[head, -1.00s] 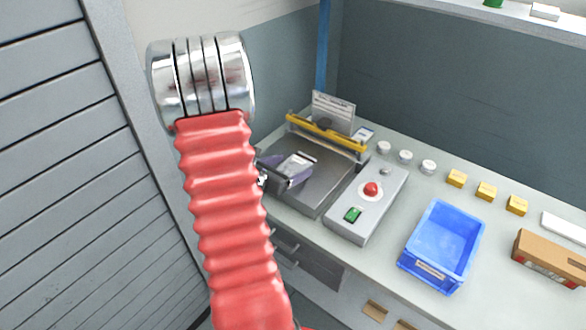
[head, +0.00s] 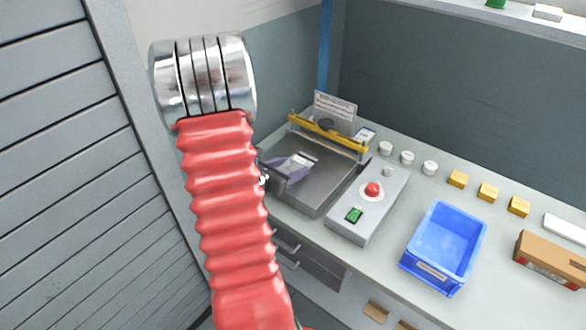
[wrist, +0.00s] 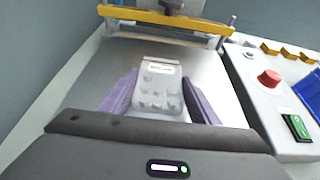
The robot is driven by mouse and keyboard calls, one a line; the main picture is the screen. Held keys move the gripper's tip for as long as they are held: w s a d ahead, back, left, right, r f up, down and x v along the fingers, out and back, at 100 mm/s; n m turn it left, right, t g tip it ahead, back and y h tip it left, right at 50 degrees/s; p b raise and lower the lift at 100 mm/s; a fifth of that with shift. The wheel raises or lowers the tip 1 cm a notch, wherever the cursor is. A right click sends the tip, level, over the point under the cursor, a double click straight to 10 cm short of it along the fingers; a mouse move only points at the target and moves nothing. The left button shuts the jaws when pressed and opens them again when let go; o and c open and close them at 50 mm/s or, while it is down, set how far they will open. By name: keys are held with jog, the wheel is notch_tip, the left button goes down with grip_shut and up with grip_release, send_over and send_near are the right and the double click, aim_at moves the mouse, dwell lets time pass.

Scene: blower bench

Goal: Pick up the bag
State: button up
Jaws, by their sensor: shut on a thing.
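The bag (wrist: 158,92) is a clear pouch with a white label near its top and several small round shapes in it. It lies between the two purple fingers of my gripper (wrist: 159,80) in the wrist view. My gripper is shut on the bag. In the head view my gripper (head: 293,170) holds the bag (head: 297,162) over the grey metal plate of the bench machine (head: 318,185). My red arm hides part of the gripper there. I cannot tell how far the bag is above the plate.
A yellow bar (head: 328,133) crosses the back of the plate. A control box (head: 368,205) with a red button and green switch stands to its right. A blue bin (head: 444,248), white round jars, yellow blocks and a cardboard box (head: 552,262) stand further right.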

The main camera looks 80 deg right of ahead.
aim_at(291, 168)
jog(key=shift+r, duration=0.1)
notch_tip(291, 168, up, 10)
dwell(0.6)
dwell(0.4)
